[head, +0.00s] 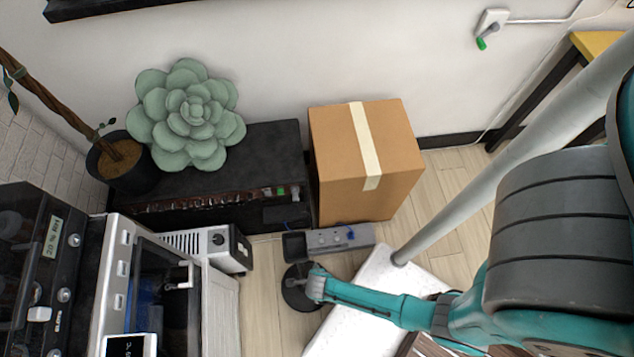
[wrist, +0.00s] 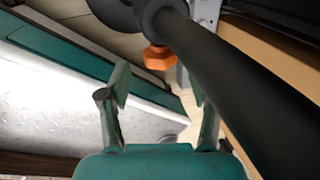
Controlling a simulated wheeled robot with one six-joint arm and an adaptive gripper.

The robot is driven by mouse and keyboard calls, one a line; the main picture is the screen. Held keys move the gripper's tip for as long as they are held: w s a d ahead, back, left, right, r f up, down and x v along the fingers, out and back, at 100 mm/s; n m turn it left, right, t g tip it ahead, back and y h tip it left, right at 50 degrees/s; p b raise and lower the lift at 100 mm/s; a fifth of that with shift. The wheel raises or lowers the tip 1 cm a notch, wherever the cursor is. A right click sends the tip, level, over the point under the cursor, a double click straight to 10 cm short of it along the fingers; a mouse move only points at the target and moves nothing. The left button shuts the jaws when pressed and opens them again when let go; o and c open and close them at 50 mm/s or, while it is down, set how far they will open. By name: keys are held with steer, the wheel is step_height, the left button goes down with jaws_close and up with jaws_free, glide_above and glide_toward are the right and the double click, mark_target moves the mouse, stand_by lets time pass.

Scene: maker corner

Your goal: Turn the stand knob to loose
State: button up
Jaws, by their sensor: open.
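The orange knob (wrist: 158,57) sits on a collar of the dark stand pole (wrist: 215,75) in the wrist view. The pole runs diagonally from the upper middle to the lower right. My gripper (wrist: 158,84) is open, with its two fingers apart and nothing between them. The knob shows beyond the fingertips, between their lines; I see no contact. In the head view my gripper (head: 316,282) is over the stand's round black base (head: 299,302). The knob is not visible there, and I cannot read its loose or tight state.
A cardboard box (head: 334,160) stands behind, beside a low black cabinet (head: 270,150) with a succulent (head: 190,115). A grey power strip (head: 335,241) lies on the floor before the box. Machines (head: 160,290) fill the left. Some wood floor (head: 258,280) is clear left of the base.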

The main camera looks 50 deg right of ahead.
steer(key=shift+x, duration=1.65)
steer(key=c, duration=1.1)
steer(key=shift+c, duration=0.2)
steer(key=shift+a+t+h, duration=0.1)
steer(key=shift+t+h, duration=0.2)
steer(key=shift+s+a+f+t+h, duration=0.1)
steer(key=shift+a+t+h, duration=0.05)
steer(key=shift+t+h, duration=0.8)
steer(key=shift+s+t+h, duration=0.1)
steer(key=shift+t+h, duration=1.05)
steer(key=shift+f+t+h, duration=0.15)
steer(key=shift+t+h, duration=0.25)
steer(key=shift+h, duration=0.1)
